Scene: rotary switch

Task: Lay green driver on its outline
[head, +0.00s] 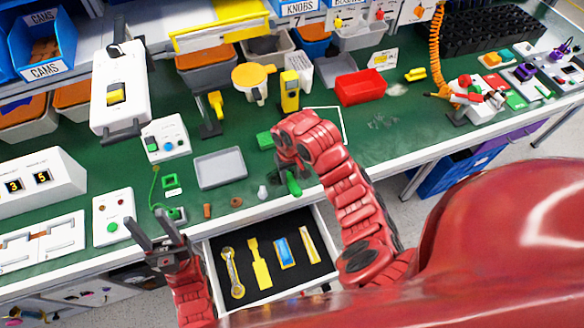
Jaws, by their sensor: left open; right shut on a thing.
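The green driver (293,184) shows as a green handle at my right gripper (286,168), which is shut on it above the front part of the green bench top. The rest of the driver is hidden by the gripper and wrist. An open drawer (217,294) below the bench edge has a black lining. On the lining is a yellow driver-like shape (258,263), which looks like the outline. The driver is above and behind this shape, apart from it. My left gripper (152,228) is open and empty, left of the drawer near the bench edge.
The drawer also holds a wrench (232,272), a blue and yellow piece (284,253) and a pale yellow piece (309,244). A red bin (360,87) stands farther back.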

